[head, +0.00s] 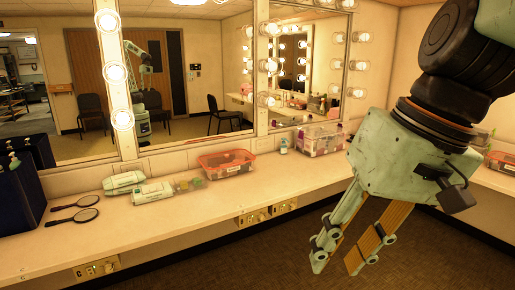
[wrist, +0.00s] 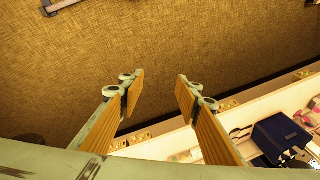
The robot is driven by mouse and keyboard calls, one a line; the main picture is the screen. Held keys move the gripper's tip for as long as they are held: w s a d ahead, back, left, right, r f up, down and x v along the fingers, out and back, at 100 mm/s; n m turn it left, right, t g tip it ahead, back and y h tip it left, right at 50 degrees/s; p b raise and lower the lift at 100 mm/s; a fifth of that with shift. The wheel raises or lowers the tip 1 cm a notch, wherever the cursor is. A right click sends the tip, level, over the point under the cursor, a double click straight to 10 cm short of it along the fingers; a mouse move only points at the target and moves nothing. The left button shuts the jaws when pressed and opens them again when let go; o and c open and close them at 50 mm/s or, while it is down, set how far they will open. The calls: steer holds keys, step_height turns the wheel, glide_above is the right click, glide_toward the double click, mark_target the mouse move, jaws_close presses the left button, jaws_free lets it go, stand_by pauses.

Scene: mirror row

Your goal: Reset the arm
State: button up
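My gripper (head: 338,262) hangs at the right of the head view, in front of the counter's edge and over the brown floor. Its two fingers are apart with nothing between them. In the wrist view the gripper (wrist: 158,84) also shows spread, empty fingers with orange-brown pads, and floor shows between them. My pale green arm comes down from the top right and hides part of the counter and mirror behind it.
The long counter (head: 150,222) holds two hand mirrors (head: 76,215), white-and-green packs (head: 152,193), an orange-rimmed bin (head: 228,165) and a clear box (head: 318,139). A dark blue case (head: 22,205) stands at the left end. Lit mirrors line the wall. The floor (head: 235,262) in front is clear.

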steer(key=s+d+m+t+h, duration=0.1)
steer(key=s+d+t+h, duration=0.1)
steer(key=s+d, duration=0.5)
steer(key=shift+s+d+f+h, duration=0.25)
steer(key=shift+s+d+h, duration=0.2)
steer(key=shift+s, duration=0.9)
stand_by(0.4)
